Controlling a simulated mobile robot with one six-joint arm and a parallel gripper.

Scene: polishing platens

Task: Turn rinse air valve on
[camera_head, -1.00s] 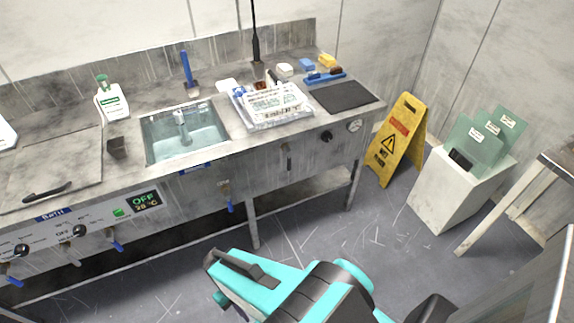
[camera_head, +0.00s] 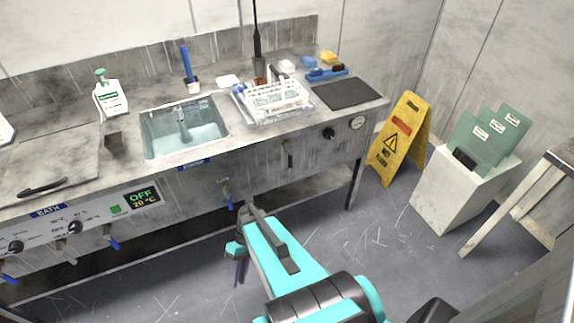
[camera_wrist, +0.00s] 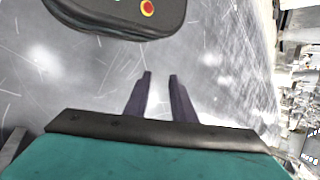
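The rinse station is a grey sink (camera_head: 186,138) in the worn bench, with a small blue label (camera_head: 193,165) on the front below it. On the front panel are a blue-handled valve (camera_head: 226,192), a dark lever valve (camera_head: 289,156), a black round knob (camera_head: 328,133) and a round gauge (camera_head: 357,123). I cannot tell for certain which one is the rinse air valve. My gripper (camera_head: 240,270) is below and in front of the blue-handled valve, apart from the panel. In the wrist view its two dark fingers (camera_wrist: 160,76) are apart with nothing between them.
A bath panel (camera_head: 75,228) with knobs and a display is at the left. A white rack (camera_head: 275,95) and a dark mat (camera_head: 345,94) lie on the bench. A yellow wet-floor sign (camera_head: 400,140) and a white bin (camera_head: 455,190) stand right. Floor between is clear.

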